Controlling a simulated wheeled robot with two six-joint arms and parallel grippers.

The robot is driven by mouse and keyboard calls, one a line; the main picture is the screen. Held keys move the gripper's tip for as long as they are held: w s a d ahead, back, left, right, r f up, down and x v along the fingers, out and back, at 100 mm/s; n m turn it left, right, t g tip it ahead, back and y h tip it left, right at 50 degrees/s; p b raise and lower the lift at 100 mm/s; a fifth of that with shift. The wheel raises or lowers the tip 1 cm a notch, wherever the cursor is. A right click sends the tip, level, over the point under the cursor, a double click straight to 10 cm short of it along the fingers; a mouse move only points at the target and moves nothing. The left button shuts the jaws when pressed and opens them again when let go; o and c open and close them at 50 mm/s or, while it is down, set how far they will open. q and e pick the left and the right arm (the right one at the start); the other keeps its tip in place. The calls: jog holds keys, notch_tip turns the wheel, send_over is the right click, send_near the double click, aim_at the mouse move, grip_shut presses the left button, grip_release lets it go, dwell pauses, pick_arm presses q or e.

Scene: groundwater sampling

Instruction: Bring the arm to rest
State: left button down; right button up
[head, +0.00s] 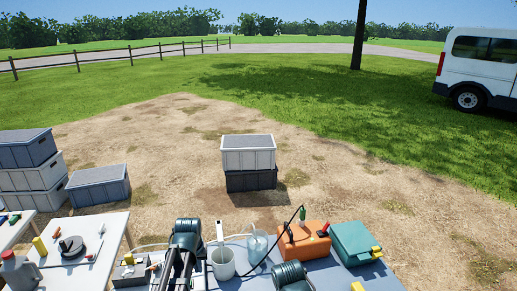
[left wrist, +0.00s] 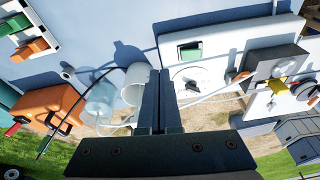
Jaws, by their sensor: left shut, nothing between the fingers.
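My left gripper (left wrist: 161,76) shows in the left wrist view with its two dark fingers pressed together and nothing between them. It is above the table, close beside a white cup (left wrist: 138,84); I cannot tell whether they touch. In the head view my left arm reaches up from the bottom edge, left of the same cup (head: 222,263), and the fingertips are hard to make out. A dark joint of my right arm shows at the bottom of the head view, but its gripper is not visible.
A clear beaker (head: 258,246), an orange case (head: 304,243) with a black cable and a teal case (head: 352,243) stand to the right on the table. A white side table (head: 85,272) is at the left. Stacked crates (head: 248,152) stand on the dirt beyond.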

pick_arm(q)
jog(key=s+d+m+g, duration=0.2)
jog(key=s+d+m, duration=0.3)
jog(key=s+d, duration=1.3)
jog(key=shift+s+d+f+m+g+y, duration=0.2)
jog(key=shift+s+d+m+g+y, duration=0.1)
jog(key=shift+s+m+g, duration=0.1)
